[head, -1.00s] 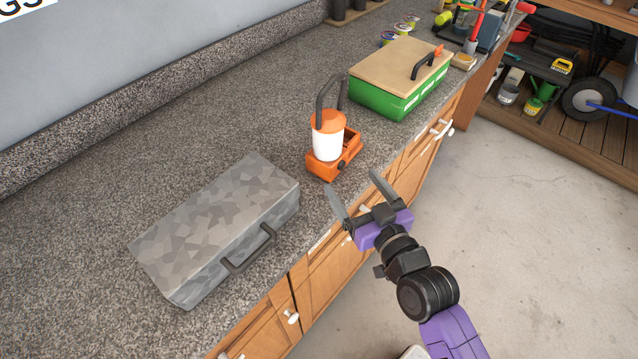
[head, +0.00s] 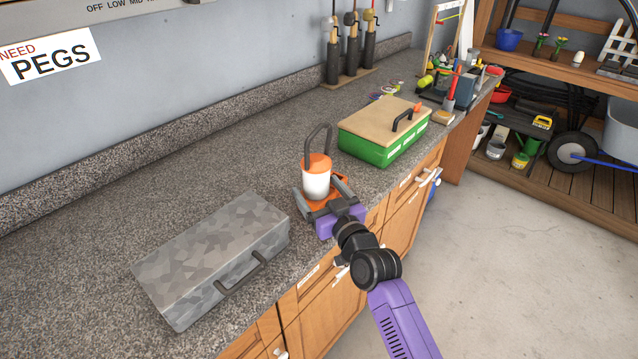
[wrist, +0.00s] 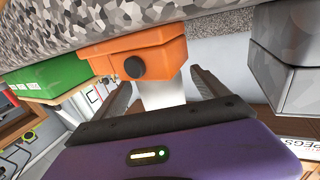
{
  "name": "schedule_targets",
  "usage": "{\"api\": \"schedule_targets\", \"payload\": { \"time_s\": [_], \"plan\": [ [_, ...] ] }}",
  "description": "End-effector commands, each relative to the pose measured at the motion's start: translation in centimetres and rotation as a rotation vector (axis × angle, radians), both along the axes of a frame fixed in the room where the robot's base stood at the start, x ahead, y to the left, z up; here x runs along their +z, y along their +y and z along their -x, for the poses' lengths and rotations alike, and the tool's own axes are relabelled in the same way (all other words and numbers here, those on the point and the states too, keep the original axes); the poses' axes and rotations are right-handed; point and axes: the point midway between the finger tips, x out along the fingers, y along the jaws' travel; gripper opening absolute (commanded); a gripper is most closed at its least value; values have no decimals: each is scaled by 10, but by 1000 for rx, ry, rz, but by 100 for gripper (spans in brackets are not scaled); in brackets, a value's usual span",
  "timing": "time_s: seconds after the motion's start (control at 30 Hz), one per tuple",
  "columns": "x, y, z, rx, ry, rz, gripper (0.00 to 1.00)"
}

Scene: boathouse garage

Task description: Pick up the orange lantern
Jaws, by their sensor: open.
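The orange lantern (head: 317,164) stands upright on the speckled counter, with an orange base and cap, a white body and a dark looped handle. Its orange base (wrist: 160,60) with a dark round knob and part of the white body show in the wrist view, which is upside down. My gripper (head: 316,187) is open, with one finger on either side of the lantern low down. In the wrist view the fingers (wrist: 160,88) flank the white body. Whether they touch it cannot be told. The gripper's purple body hides part of the base.
A grey camouflage box (head: 215,255) with a handle lies left of the lantern. A green box (head: 370,150) with a wooden lid stands behind it to the right. The counter (head: 225,165) behind the lantern is clear. Drawers (head: 330,300) are below the counter edge.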

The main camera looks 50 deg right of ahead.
Motion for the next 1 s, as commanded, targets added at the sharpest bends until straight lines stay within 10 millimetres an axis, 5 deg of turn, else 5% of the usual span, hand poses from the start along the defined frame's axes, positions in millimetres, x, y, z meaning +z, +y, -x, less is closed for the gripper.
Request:
{"api": "schedule_targets", "payload": {
  "time_s": [0.4,0.8,1.0],
  "plan": [
    [0,-6,-14,-1,0,-1,83],
    [0,-6,-14,0,0,-1,4],
    [2,-6,-14,-1,-4,0,0]
  ]
}}
